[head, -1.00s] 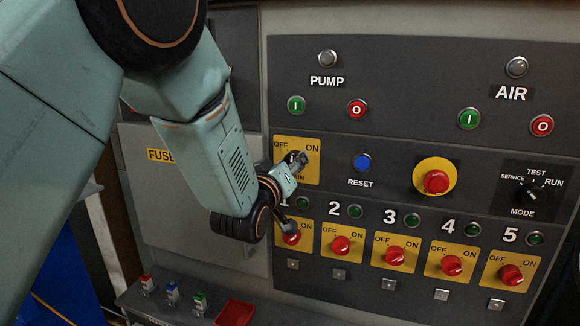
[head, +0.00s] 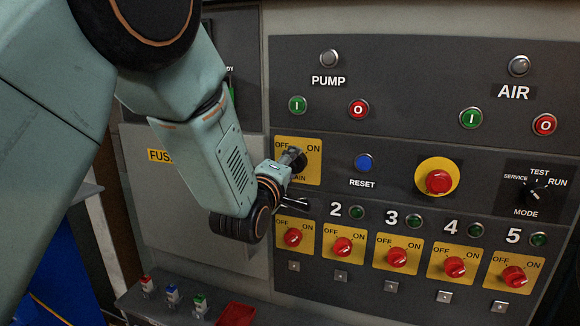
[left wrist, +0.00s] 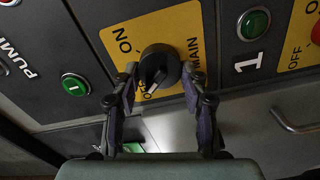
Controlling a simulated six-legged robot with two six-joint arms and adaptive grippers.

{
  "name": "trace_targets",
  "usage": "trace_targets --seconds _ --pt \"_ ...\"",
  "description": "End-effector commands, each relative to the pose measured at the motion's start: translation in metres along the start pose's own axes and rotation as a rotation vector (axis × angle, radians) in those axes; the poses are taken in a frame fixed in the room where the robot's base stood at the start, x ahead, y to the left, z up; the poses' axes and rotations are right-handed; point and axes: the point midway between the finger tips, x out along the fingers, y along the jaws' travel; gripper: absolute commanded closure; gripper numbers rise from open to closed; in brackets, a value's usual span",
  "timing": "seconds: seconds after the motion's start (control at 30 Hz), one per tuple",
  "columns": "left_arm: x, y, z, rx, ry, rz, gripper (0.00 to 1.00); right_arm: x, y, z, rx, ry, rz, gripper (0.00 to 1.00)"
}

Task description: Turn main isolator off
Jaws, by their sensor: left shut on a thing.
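The main isolator is a black rotary knob (left wrist: 160,64) on a yellow plate (head: 312,172) marked OFF, ON and MAIN. My left gripper (head: 292,160) is at this knob, and in the head view it covers much of the knob and part of the lettering. In the left wrist view my left gripper (left wrist: 160,76) has one finger on each side of the knob and is shut on it. There the knob's pointer tip is toward the OFF lettering. My right gripper is not in view.
Red switch 1 (head: 292,237) on its yellow plate lies just below my left wrist. A blue reset button (head: 363,162) and a red emergency stop (head: 438,181) are to the right. A red tray (head: 236,313) is on the ledge below.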

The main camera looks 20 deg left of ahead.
Motion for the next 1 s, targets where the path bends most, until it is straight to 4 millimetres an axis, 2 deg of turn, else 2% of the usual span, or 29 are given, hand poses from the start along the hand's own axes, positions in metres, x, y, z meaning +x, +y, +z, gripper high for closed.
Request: trace_targets --seconds 0.3,0.7,0.73,1.0 --pt "0.0006 0.0016 -0.0007 -0.07 0.002 0.005 0.87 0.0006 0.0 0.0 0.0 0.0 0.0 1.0" --pt "0.0006 0.0018 -0.0006 -0.076 0.002 0.005 0.87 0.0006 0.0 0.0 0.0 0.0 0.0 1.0" --pt "0.0006 0.0018 -0.0006 -0.076 0.002 0.005 0.55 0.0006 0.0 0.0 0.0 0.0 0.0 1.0" --pt "0.0003 0.0008 -0.0003 -0.074 0.001 0.003 0.33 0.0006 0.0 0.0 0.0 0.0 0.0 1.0"
